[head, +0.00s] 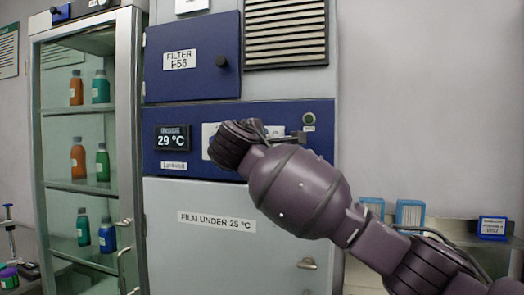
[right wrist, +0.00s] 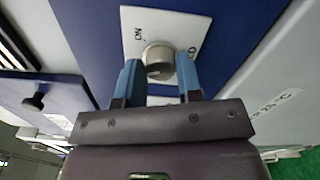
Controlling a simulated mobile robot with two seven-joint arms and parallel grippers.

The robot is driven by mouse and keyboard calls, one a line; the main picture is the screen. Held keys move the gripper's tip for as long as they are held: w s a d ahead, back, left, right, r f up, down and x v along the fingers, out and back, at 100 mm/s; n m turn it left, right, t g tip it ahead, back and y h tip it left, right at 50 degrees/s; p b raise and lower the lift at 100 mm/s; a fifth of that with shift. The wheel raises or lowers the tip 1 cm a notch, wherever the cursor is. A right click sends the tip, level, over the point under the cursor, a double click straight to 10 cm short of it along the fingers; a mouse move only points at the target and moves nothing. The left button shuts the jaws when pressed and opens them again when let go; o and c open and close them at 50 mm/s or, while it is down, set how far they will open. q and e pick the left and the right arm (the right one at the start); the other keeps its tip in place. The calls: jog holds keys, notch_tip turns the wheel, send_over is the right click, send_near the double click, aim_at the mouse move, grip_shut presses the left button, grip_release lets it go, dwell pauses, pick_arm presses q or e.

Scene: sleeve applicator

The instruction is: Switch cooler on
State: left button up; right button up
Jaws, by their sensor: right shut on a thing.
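The cooler has a blue control panel (head: 155,115) with a display (head: 173,138) reading 29 °C. A round grey knob (right wrist: 157,56) sits on a white plate (right wrist: 135,20). The plate shows "ON" on the left in the right wrist view; a second word on the right is partly hidden. My right gripper (right wrist: 159,72) has its blue fingers on both sides of the knob, shut on it. I cannot tell clearly which way the knob points. In the head view my right wrist hides the knob and most of the plate. My left gripper is not in view.
A door (head: 220,255) labelled "FILM UNDER 25 °C" lies below the panel, a blue filter door (head: 205,85) above. A small green round part (head: 309,118) is at the panel's right. A glass cabinet (head: 130,60) with several bottles stands left. Blue boxes (head: 410,213) sit right.

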jog(key=shift+f+m+b, duration=0.15)
jog(key=shift+m+b, duration=0.2)
jog(key=shift+m, duration=2.8)
jog(key=shift+f+m+b, duration=0.1)
jog(key=shift+m+b, duration=0.25)
jog(key=shift+m, duration=2.8)
jog(key=o, duration=0.9)
jog(key=shift+o, duration=0.2)
jog(key=b+v, duration=0.1)
jog(key=v, duration=1)
jog(key=shift+b, duration=0.3)
